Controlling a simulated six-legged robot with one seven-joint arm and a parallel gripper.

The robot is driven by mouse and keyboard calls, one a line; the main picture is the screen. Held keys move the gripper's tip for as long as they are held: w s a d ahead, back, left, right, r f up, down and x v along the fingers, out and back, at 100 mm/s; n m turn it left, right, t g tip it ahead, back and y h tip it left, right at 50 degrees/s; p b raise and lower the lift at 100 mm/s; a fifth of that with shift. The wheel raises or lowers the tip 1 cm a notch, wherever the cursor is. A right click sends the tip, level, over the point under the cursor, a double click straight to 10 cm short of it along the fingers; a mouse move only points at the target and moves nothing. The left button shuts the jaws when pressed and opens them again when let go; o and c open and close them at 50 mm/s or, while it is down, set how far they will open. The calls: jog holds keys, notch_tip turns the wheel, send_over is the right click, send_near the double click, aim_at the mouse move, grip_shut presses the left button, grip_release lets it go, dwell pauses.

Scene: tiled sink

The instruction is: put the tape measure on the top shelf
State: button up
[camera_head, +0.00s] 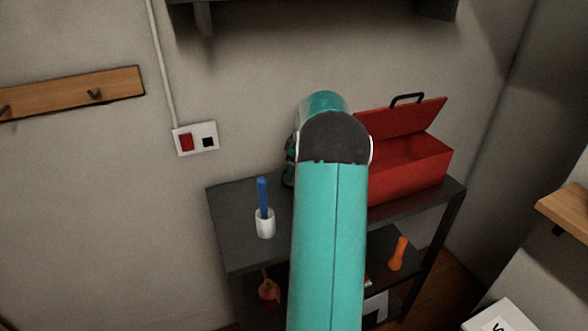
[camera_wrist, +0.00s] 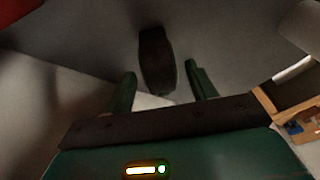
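I cannot make out a tape measure with certainty in either view. In the wrist view, my gripper (camera_wrist: 164,84) has its two green fingers spread apart. A dark, elongated object (camera_wrist: 157,58) shows between and beyond the fingertips, with gaps on both sides; I cannot tell what it is. In the head view, my teal arm reaches over the dark shelf unit (camera_head: 240,246) and hides its middle and most of the gripper. The unit has a top surface and a lower level. A dark wall shelf (camera_head: 320,8) shows at the upper edge.
An open red toolbox (camera_head: 415,172) stands at the right of the unit's top. A white cup (camera_head: 265,224) with a blue item (camera_head: 262,190) stands at the left. An orange object (camera_head: 398,253) is lower down. A wooden shelf (camera_head: 568,208) juts in at right.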

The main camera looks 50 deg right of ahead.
jog(key=v, duration=1.2)
jog(key=shift+r, duration=0.15)
